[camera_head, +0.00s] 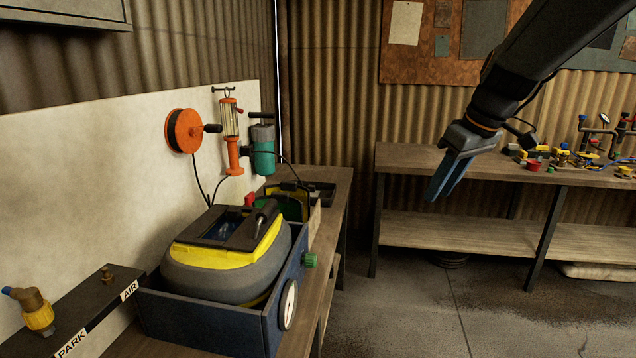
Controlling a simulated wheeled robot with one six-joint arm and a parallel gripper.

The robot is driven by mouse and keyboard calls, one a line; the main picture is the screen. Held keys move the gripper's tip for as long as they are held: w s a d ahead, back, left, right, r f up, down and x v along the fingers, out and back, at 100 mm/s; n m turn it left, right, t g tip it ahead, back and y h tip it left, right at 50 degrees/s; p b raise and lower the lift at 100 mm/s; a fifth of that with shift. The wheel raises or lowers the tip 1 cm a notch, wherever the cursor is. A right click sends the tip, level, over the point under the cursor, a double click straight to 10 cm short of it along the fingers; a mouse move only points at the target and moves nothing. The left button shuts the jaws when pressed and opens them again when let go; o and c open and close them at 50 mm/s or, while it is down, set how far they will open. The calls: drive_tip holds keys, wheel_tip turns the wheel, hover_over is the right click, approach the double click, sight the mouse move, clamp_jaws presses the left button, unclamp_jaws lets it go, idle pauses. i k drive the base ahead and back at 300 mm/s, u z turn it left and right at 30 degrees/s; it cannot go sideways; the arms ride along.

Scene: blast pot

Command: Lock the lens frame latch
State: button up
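A grey and yellow blast helmet (222,262) lies in a dark blue open-topped box on the left bench. Its black lens frame (228,228) faces up, with a bluish lens partly visible inside it. A dark knob-like part, perhaps the latch (265,213), sticks up at the frame's right end; its lock state is too small to tell. My gripper (442,182) hangs in the air at the upper right, well apart from the helmet, with its blue fingers pointing down.
The dark blue box (208,325) carries a gauge (288,305) and a green knob (310,260). A drill (263,150), lamp (231,130) and orange reel (184,131) hang behind. A bin stands beyond the helmet. A cluttered bench is at right; floor between benches is clear.

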sight(249, 199)
drive_tip(key=z, duration=0.15)
drive_tip(key=i, duration=0.95)
drive_tip(key=u, duration=1.7)
